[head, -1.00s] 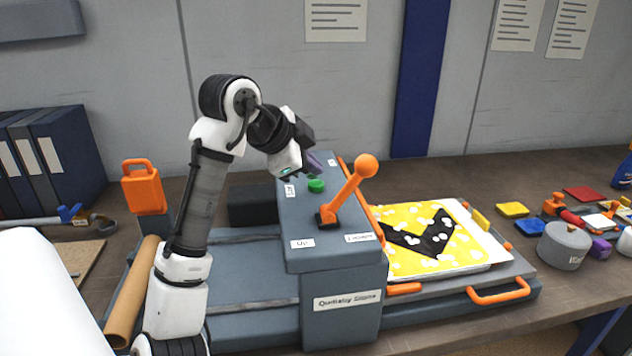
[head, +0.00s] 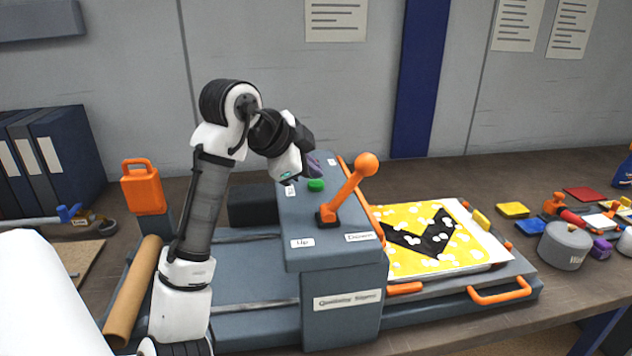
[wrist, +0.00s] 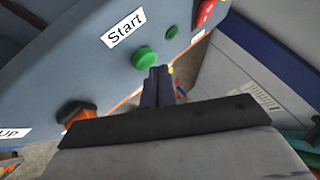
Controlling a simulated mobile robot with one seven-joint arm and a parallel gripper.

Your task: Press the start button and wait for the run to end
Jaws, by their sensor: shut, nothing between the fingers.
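The green start button (head: 315,185) is on the top of the grey machine housing (head: 335,283). In the wrist view the green button (wrist: 145,58) is beside a label reading "Start". My gripper (head: 312,165) is shut and empty above the housing near the button. In the wrist view its closed fingertips (wrist: 158,75) lie just below and right of the button in the picture; whether they touch the panel I cannot tell. A second, smaller green button (wrist: 171,32) and a red button (wrist: 205,12) show further right on the panel.
An orange lever (head: 347,190) with a ball knob stands on the housing close to my gripper, with labels "Up" and "Down". A yellow sign with a black chevron and white patches (head: 470,238) lies on the bed at right. A grey pot (head: 564,246) stands beyond.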

